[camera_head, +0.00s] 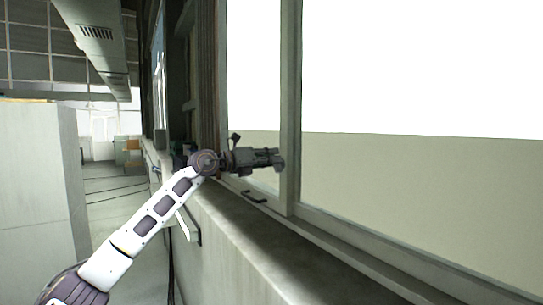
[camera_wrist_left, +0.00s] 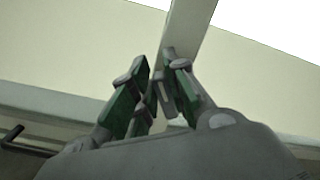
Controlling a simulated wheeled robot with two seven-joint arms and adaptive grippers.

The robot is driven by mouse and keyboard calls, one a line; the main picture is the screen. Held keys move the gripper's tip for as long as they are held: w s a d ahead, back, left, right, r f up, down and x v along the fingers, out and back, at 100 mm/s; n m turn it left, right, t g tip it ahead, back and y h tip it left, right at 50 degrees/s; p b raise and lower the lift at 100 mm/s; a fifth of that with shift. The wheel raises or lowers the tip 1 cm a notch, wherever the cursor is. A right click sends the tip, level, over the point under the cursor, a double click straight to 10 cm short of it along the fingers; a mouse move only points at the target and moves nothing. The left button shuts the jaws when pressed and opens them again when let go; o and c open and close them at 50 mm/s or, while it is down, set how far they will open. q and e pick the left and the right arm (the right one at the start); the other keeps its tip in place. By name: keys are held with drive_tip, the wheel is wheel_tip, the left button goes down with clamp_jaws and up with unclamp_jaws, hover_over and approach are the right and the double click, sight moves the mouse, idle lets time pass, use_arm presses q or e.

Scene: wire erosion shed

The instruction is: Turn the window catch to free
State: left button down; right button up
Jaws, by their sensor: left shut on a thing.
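My left gripper (camera_head: 279,159) is at the upright post (camera_head: 291,90) of the window, reaching in from the left. In the left wrist view, the fingers with green pads (camera_wrist_left: 157,77) close around a small grey piece (camera_wrist_left: 163,92) in front of the post (camera_wrist_left: 187,30). This piece appears to be the window catch; the fingers hide most of it, and its exact angle cannot be told. In the head view the gripper covers the catch. My right gripper is in neither view.
A dark handle (camera_head: 253,196) sits on the lower window frame, below my gripper; it also shows in the left wrist view (camera_wrist_left: 12,135). A concrete sill (camera_head: 300,258) runs beneath the window. A pale cabinet (camera_head: 40,180) stands at the left, with open floor between.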

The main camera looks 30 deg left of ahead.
use_arm(q)
drive_tip(key=shift+w+a+f+n+p, duration=0.15)
drive_tip(key=shift+f+n+p, duration=0.35)
drive_tip(key=shift+n, duration=1.45)
drive_tip(key=shift+w+a+f+n+p, duration=0.1)
drive_tip(key=shift+a+f+n+p, duration=0.35)
drive_tip(key=shift+n, duration=1.55)
drive_tip(key=shift+w+f+n+p, duration=0.15)
drive_tip(key=shift+n+p, duration=0.55)
drive_tip(key=shift+n, duration=1.25)
drive_tip(key=shift+f, duration=0.1)
drive_tip(key=c, duration=1.4)
unclamp_jaws()
drive_tip(key=shift+v, duration=3.75)
